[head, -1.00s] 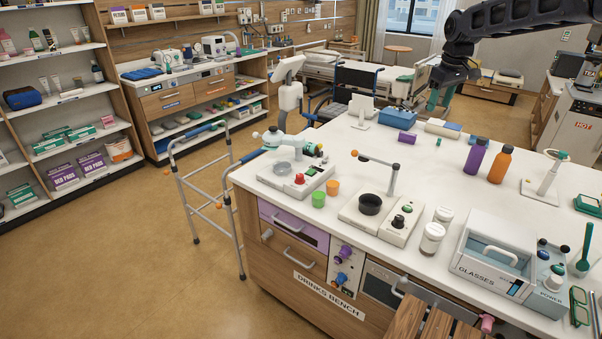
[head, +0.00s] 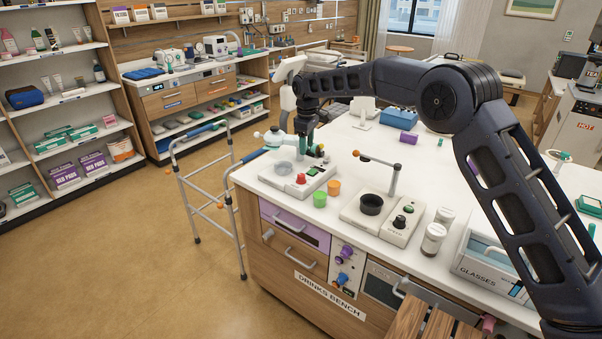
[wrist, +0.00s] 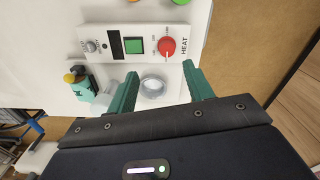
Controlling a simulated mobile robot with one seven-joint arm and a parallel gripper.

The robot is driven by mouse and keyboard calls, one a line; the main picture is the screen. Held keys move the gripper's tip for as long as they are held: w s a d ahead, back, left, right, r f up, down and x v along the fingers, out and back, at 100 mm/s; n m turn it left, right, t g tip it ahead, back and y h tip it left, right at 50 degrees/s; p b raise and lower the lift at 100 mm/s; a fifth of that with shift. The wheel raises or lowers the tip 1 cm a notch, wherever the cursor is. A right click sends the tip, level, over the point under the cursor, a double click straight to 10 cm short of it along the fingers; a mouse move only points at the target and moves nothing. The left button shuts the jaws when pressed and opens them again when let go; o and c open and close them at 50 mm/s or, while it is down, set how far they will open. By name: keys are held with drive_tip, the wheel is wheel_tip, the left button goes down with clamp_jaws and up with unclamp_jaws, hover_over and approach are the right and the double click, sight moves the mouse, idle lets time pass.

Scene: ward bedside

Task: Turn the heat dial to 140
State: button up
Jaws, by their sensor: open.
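The heat dial (wrist: 167,46) is a red round knob on a white panel lettered HEAT; a pale mark shows on it, but the scale figures are too small to read. It also shows in the head view as a red knob (head: 301,178) at the front of a white unit (head: 318,180) on the bench's left end. My gripper (wrist: 160,72) is open and empty, its green fingers apart. In the wrist view the dial lies ahead of the fingertips. In the head view my gripper (head: 306,146) is above the back of that unit, apart from the dial.
A clear round vessel (wrist: 153,87) shows between my fingers. A green square button (wrist: 134,46) and a grey knob (wrist: 90,46) share the dial's panel. Green (head: 320,199) and orange (head: 334,187) cups stand right of the unit. A post with an arm (head: 394,178) stands further right.

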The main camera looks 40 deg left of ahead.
sight(301, 175)
drive_tip(key=f, duration=0.4)
drive_tip(key=s+a+f, duration=0.1)
drive_tip(key=f, duration=0.7)
drive_tip(key=shift+s+a, duration=0.2)
drive_tip(key=shift+s, duration=0.05)
drive_tip(key=c, duration=1)
